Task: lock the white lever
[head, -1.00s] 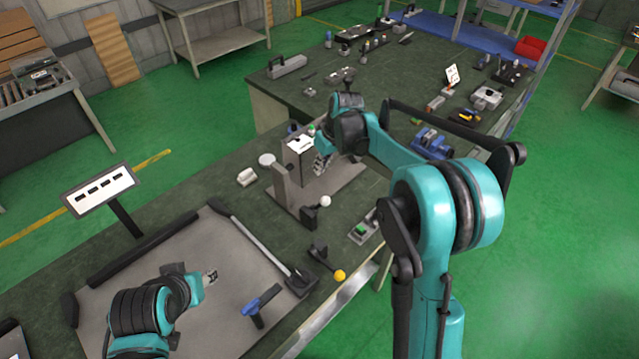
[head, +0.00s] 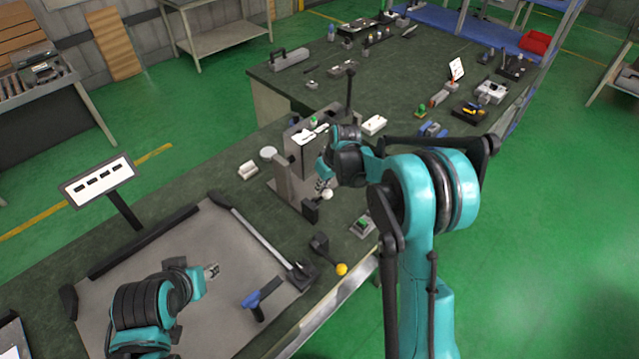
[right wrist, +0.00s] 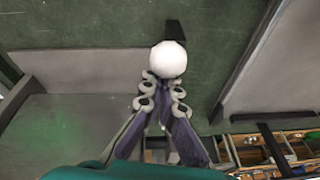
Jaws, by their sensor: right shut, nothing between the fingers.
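The white lever shows as a white ball knob (head: 327,194) at the front foot of the grey upright fixture (head: 290,168) on the workbench. In the right wrist view the knob (right wrist: 168,59) lies just past my fingertips, with a short black part behind it. My right gripper (head: 320,184) is shut and empty, close by the knob; its fingertips (right wrist: 160,84) look at or nearly at the knob, and I cannot tell if they touch. The lever's arm is mostly hidden. My left gripper (head: 213,271) hangs over the grey mat at the left, and its jaw is too small to judge.
A black lever with a yellow ball (head: 341,269) and a green-button box (head: 362,226) stand near the bench's front edge. A blue-handled tool (head: 262,292) and a sign (head: 98,180) are to the left. Another cluttered bench stands behind.

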